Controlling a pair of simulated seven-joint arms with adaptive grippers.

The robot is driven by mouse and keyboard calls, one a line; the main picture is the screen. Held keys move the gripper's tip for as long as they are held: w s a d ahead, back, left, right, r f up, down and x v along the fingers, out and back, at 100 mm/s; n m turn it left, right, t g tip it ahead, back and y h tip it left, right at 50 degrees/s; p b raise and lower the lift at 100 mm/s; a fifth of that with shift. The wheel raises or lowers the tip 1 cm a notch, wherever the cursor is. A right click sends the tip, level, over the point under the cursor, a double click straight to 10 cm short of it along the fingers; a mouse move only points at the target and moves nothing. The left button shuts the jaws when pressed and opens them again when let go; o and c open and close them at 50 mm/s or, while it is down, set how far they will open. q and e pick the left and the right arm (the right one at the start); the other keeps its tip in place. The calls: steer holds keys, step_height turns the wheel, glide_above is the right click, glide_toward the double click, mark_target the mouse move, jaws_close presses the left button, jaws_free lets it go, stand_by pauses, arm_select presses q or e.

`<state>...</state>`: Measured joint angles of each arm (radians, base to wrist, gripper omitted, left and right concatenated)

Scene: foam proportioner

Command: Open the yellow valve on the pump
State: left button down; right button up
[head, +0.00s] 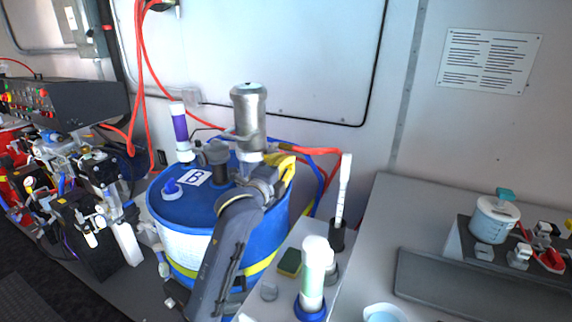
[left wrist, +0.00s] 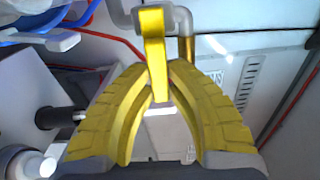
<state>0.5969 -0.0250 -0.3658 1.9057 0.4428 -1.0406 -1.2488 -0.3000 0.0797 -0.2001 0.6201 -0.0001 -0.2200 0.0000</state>
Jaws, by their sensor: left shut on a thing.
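The yellow valve handle (left wrist: 155,45) shows as an upright bar between my left fingertips in the left wrist view. My left gripper (left wrist: 158,75) has yellow ribbed fingers closed against the two sides of the handle. A grey pipe with a brass-coloured part lies just behind it. In the head view my left gripper (head: 288,164) is beside the silver pump (head: 248,112), over the right rim of the blue drum (head: 185,247) marked B. The valve itself is hard to tell apart from the yellow fingers there. My right gripper is not in view.
A red hose (head: 315,151) runs right from the pump, with blue lines hanging below. A purple-banded tube (head: 179,126) stands on the drum's left. A counter right of the drum holds a green sponge (head: 290,262) and a white-green tube (head: 314,270). A control panel is far left.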

arm_select(q)
steer(key=w+a+f+m, duration=0.2)
steer(key=a+f+m, duration=0.3)
steer(key=m, duration=1.2)
steer(key=shift+w+a+f+m, duration=0.2)
steer(key=shift+w+f+m, duration=0.1)
steer(key=shift+w+f, duration=0.05)
stand_by(0.5)
steer(key=c, duration=1.3)
jaws_free()
steer(key=shift+c, duration=0.2)
steer(key=shift+a, duration=0.15)
steer(key=v, duration=0.8)
steer(key=shift+d, duration=0.25)
